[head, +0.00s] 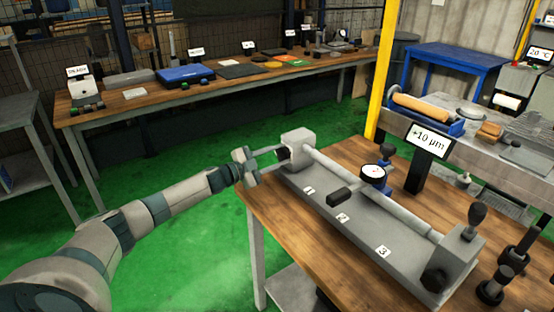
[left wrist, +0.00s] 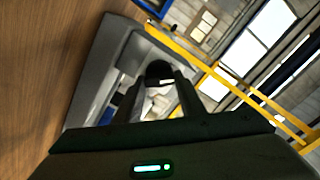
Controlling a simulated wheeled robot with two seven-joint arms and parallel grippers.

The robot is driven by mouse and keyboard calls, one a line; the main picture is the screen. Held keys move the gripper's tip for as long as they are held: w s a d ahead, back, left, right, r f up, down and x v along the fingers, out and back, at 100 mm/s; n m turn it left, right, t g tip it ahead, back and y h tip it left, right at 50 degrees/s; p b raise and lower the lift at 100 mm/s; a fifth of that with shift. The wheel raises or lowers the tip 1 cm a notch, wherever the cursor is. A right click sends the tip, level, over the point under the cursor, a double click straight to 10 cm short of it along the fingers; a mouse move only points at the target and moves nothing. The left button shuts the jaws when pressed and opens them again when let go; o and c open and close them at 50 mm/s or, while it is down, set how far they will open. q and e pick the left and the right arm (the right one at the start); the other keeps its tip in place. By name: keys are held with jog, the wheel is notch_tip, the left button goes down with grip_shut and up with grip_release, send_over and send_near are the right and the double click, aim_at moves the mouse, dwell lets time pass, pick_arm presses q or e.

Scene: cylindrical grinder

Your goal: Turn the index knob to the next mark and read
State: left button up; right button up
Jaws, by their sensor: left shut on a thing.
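The grinder fixture (head: 350,218) lies on the wooden table, with a long pale bar and plates marked 1, 2 and 3. The black index knob (head: 283,153) is on the left end of its headstock (head: 298,142). My left gripper (head: 278,154) is shut on the knob from the left. In the left wrist view, the dark knob (left wrist: 158,70) shows between the two fingers, with a small white mark on it. A dial gauge (head: 372,172) stands behind the bar. The display (head: 429,140) reads +10 µm. My right gripper is out of view.
A black block (head: 341,196) sits on the fixture near plate 2. A tailstock (head: 459,255) with dark knobs is at the right end, with dark posts beside it. A long bench (head: 220,88) with labelled items runs behind. Green floor is clear between the tables.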

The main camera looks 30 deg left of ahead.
pick_arm(q)
jog(key=shift+f+m+b, duration=0.2)
jog(key=shift+m+b, duration=0.15)
jog(key=shift+m, duration=0.45)
jog(key=shift+d+m+b, duration=0.1)
jog(key=shift+m+b, duration=0.35)
jog(key=shift+m, duration=0.65)
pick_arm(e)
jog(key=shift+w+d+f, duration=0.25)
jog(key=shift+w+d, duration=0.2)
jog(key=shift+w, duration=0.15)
pick_arm(q)
jog(key=o, duration=1)
jog(key=shift+r, duration=0.1)
jog(key=shift+s, duration=0.15)
jog(key=shift+s+a, duration=0.3)
jog(key=shift+s, duration=0.15)
jog(key=shift+b+v, duration=1.6)
jog(key=shift+v, duration=6.5)
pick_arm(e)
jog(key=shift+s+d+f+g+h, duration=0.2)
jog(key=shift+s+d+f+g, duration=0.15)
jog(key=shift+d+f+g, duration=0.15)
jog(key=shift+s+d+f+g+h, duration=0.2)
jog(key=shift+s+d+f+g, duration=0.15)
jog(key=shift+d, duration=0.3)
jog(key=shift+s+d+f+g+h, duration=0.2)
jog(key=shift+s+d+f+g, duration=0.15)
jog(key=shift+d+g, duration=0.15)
